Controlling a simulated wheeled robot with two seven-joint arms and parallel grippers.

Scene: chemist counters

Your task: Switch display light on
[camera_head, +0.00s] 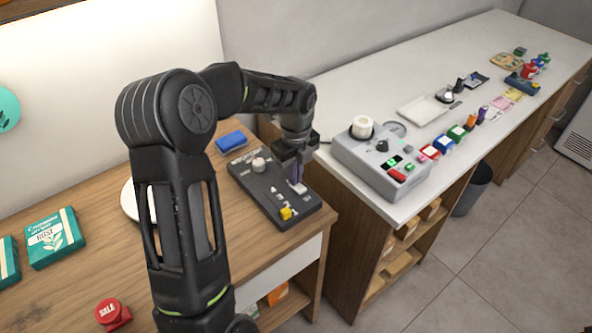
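A dark control panel (262,196) lies on the wooden counter, with a round pale knob (258,164), small levers in its middle, a white switch (299,187) and a yellow button (286,213). I cannot read its labels, so I cannot tell which control is the display light's. My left gripper (296,178) points down over the panel's right side, close to the white switch. Whether it touches the switch, and whether its fingers are apart, is unclear. My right gripper is out of view.
A grey device (350,158) with buttons stands on the white counter to the right. A blue block (231,141) lies behind the panel. Green boxes (54,238) and a red sale button (110,312) are at the left. A gap separates the counters.

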